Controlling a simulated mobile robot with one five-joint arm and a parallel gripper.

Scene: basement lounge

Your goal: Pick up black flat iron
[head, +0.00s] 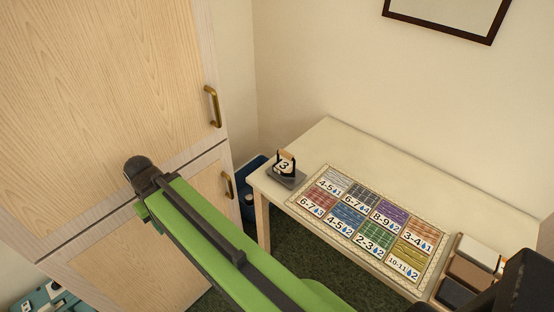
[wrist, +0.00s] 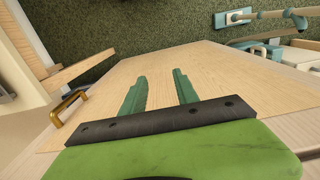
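The black flat iron (head: 284,170) stands on the near left corner of the pale table in the head view. It has a light wooden handle and a white label with a 3, and its base rests on or merges with a grey plate-like piece. My gripper (wrist: 159,77) shows in the wrist view with two green fingers apart and nothing between them. It is in front of the wooden cabinet, well to the left of the iron. The iron is not in the wrist view.
The tall wooden cabinet (head: 100,90) with brass handles fills the left. A blue object (head: 247,200) is between cabinet and table. Green carpet (wrist: 150,30) covers the floor.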

